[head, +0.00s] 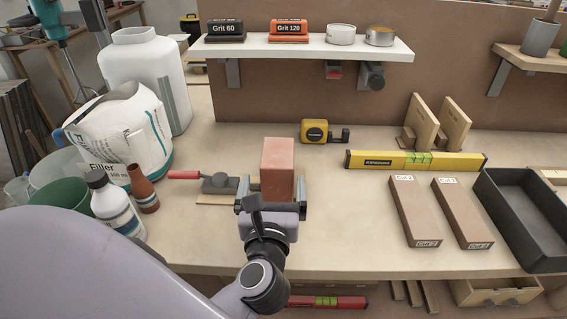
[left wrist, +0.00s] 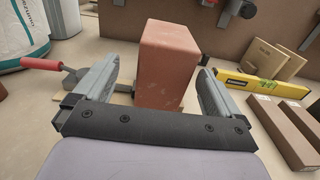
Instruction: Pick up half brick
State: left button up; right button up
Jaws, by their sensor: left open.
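The half brick (head: 278,165) is a reddish-orange block standing upright on the workbench, near the middle. My left gripper (head: 271,197) is open at its near side, with one finger to each side of the brick's lower part in the head view. In the left wrist view the brick (left wrist: 165,68) rises between the two open fingers (left wrist: 155,92), with a visible gap on the left. The brick's base is partly hidden by my gripper in the head view. My right gripper is not in view.
A red-handled trowel-like tool (head: 215,182) lies just left of the brick. A yellow tape measure (head: 316,131) sits behind it. A yellow level (head: 415,160), two long brown blocks (head: 414,210) and a black tray (head: 520,225) are to the right. Bottles (head: 115,203) stand left.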

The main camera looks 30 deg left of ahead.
pick_arm(q)
jog(key=shift+w+a+r, duration=0.1)
jog(key=shift+w+a, duration=0.2)
jog(key=shift+w, duration=0.15)
jog(key=shift+d+f+p+x, duration=0.1)
jog(key=shift+f+p+x, duration=0.1)
jog(key=shift+x, duration=0.8)
jog(key=shift+d+f+p+x, duration=0.1)
jog(key=shift+p+x, duration=0.15)
jog(key=shift+x, duration=0.7)
jog(key=shift+d+f+p+x, duration=0.1)
jog(key=shift+p+x, duration=0.1)
jog(key=shift+x, duration=0.8)
jog(key=shift+w, duration=0.15)
grip_shut()
jog(key=shift+r, duration=0.2)
